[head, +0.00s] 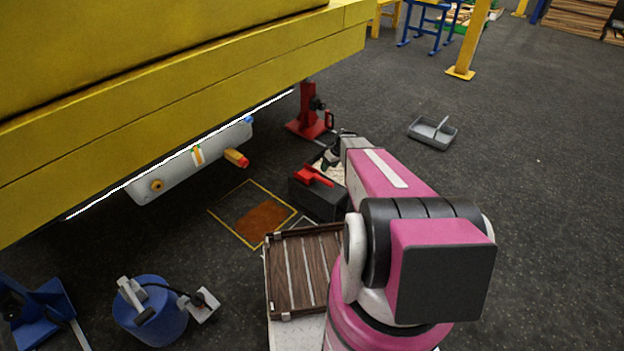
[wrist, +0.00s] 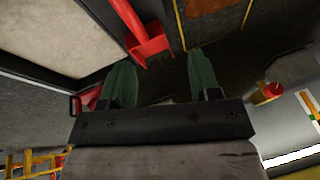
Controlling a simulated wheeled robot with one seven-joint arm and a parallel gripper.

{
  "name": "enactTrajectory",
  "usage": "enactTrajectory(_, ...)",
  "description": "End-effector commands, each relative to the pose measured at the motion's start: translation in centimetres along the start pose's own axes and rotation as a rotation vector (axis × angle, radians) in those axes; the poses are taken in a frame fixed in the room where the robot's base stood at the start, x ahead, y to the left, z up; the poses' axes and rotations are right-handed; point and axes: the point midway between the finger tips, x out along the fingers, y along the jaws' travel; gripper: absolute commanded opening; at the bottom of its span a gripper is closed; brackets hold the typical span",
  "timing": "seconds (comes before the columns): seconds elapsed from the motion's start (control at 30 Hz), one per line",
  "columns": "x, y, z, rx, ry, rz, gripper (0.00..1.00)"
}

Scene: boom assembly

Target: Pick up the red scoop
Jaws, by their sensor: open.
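The red scoop (head: 314,175) lies at the top edge of a dark box (head: 318,201) on the floor, beside pale material in the box. In the wrist view the red scoop (wrist: 149,44) shows just beyond the fingertips, nearer the left finger. My gripper (wrist: 160,60) has its two green fingers spread, with nothing between them. In the head view my gripper (head: 331,151) is just behind the scoop, partly hidden by my arm. I cannot tell whether a finger touches the scoop.
A large yellow beam (head: 200,95) hangs over the left side. A red jack (head: 308,122) stands behind the box. A slatted wooden crate (head: 300,268) is in front of it. A grey tray (head: 433,133) lies on open floor at right.

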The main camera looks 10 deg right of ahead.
Motion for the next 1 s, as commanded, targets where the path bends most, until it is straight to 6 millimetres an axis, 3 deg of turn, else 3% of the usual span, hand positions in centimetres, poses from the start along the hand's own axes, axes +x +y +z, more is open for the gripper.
enactTrajectory(0.03, 1.8, 2.3, -0.6, -0.024, 0.018, -0.007, 0.57)
enactTrajectory(0.1, 3.2, 3.9, -0.9, -0.061, 0.041, -0.014, 0.57)
enactTrajectory(0.27, 4.9, 5.9, -1.0, -0.111, 0.072, -0.018, 0.57)
enactTrajectory(0.47, 6.2, 6.0, -1.1, -0.121, 0.078, -0.019, 0.57)
enactTrajectory(0.73, 10.1, 5.9, -1.4, -0.121, 0.077, -0.019, 0.57)
enactTrajectory(1.0, 11.8, 5.6, -1.4, -0.120, 0.077, -0.018, 0.57)
